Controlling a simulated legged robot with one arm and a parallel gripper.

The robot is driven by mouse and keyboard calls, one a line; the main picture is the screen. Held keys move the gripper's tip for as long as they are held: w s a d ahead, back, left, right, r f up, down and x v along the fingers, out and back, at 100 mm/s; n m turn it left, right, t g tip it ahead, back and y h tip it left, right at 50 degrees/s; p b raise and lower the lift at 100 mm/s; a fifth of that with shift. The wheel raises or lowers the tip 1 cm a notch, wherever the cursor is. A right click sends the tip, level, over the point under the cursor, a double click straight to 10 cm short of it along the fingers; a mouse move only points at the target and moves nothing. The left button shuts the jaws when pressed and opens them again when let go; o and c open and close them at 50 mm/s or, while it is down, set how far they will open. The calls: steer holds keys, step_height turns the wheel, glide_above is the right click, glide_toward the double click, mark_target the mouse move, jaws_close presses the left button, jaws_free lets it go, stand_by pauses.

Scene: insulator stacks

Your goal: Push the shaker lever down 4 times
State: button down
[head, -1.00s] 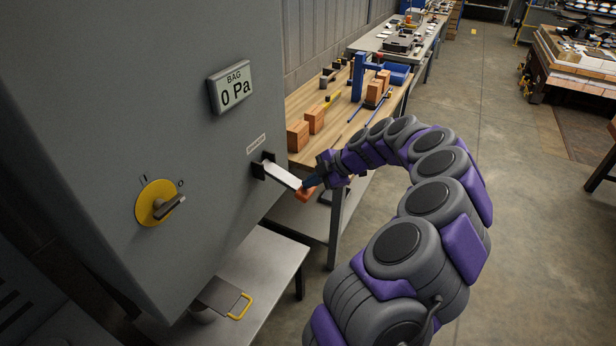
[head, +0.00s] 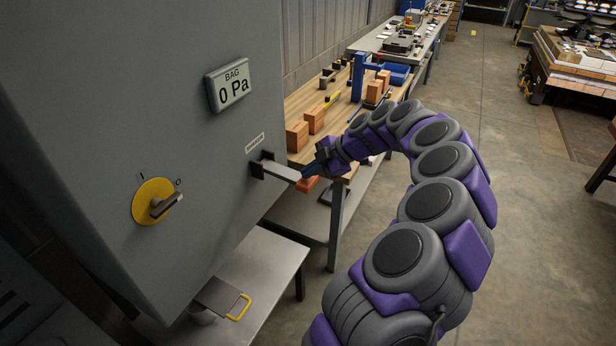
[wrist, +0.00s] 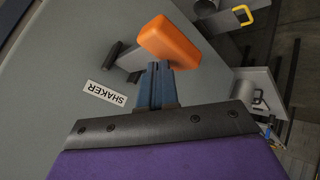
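The shaker lever (head: 281,172) is a flat metal bar with an orange grip (head: 307,184). It sticks out of a black slot in the grey cabinet and slopes slightly down toward its grip. In the wrist view the orange grip (wrist: 169,42) lies just beyond my fingertips. My gripper (head: 311,171) is at the outer end of the lever, just above the grip. Its blue fingers (wrist: 159,72) are close together with nothing visible between them. They overlap the grip's edge in the wrist view; I cannot tell whether they touch it.
The grey cabinet (head: 150,80) carries a display (head: 229,86) reading BAG 0 Pa, a yellow rotary switch (head: 153,201) and a SHAKER label (wrist: 105,93). A low grey table (head: 262,258) stands below. A wooden workbench (head: 300,104) with bricks is behind my gripper. Open floor lies right.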

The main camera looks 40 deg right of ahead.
steer(key=shift+r, duration=1.25)
steer(key=shift+r, duration=0.1)
step_height(320, 180, up, 5)
steer(key=shift+w+f, duration=0.1)
stand_by(2.4)
